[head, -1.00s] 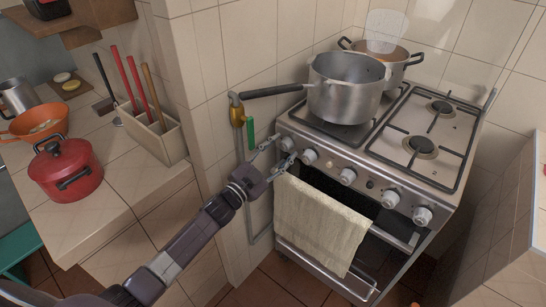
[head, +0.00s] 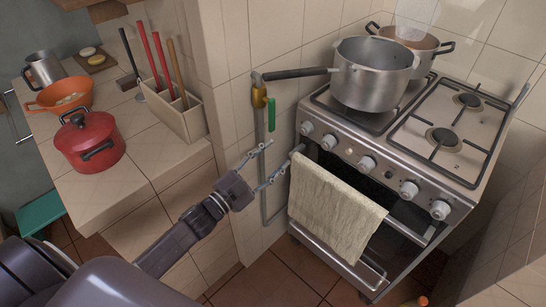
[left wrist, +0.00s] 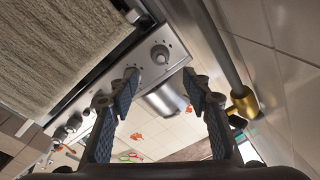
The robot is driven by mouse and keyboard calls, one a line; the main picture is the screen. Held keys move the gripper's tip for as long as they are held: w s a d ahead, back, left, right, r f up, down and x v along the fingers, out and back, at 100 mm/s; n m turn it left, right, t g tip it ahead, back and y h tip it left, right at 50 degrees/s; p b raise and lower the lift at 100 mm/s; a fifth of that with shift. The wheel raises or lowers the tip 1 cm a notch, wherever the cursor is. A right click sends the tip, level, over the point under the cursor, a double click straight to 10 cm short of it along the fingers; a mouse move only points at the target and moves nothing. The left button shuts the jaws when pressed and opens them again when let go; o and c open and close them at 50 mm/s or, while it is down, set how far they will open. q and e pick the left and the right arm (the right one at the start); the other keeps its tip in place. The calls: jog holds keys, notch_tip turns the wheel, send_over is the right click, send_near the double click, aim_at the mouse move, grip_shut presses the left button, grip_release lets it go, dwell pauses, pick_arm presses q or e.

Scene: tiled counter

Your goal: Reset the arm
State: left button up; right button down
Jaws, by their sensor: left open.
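My left gripper (head: 279,154) is open and empty, in front of the left edge of the stove (head: 388,170). Its two fingers point toward the left end of the oven handle (head: 405,232) and the leftmost knob (head: 306,128). It is apart from that knob. In the left wrist view the spread fingers (left wrist: 160,80) have nothing between them, and a stove knob (left wrist: 160,54) shows just beyond them. My right gripper is not in view.
A grey pot (head: 372,88) and a brown-sided pot (head: 419,52) stand on the stove. A cream towel (head: 333,210) hangs on the oven handle. A pipe with a yellow valve (head: 259,97) is close by. A red pot (head: 90,142) and utensil box (head: 182,120) stand on the left counter.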

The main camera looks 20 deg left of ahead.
pick_arm(q)
jog(key=s+a+f+n+g+y, duration=0.2)
jog(key=s+f, duration=0.2)
jog(key=f, duration=0.7)
jog(key=s+a+f+n+g+y, duration=0.1)
jog(key=s+f+n+g+y, duration=0.2)
jog(key=f, duration=0.9)
jog(key=s+a+f+n+g+y, duration=0.1)
jog(key=s+a+f+g, duration=0.1)
jog(key=s+f, duration=0.65)
jog(key=s+d+f+n+g, duration=0.1)
jog(key=s+f+g, duration=0.2)
jog(key=s+f, duration=0.5)
jog(key=s+d+f+g, duration=0.2)
jog(key=s+f, duration=0.5)
jog(key=s, duration=0.7)
jog(key=s+d+f+n+g, duration=0.1)
jog(key=s+d+f+g, duration=0.1)
jog(key=s+f+g, duration=0.3)
jog(key=s+f, duration=0.3)
jog(key=s, duration=0.4)
jog(key=shift+d+f+n+y, duration=0.25)
jog(key=shift+f+n+y, duration=0.05)
jog(key=shift+f, duration=0.05)
jog(key=shift+w, duration=0.1)
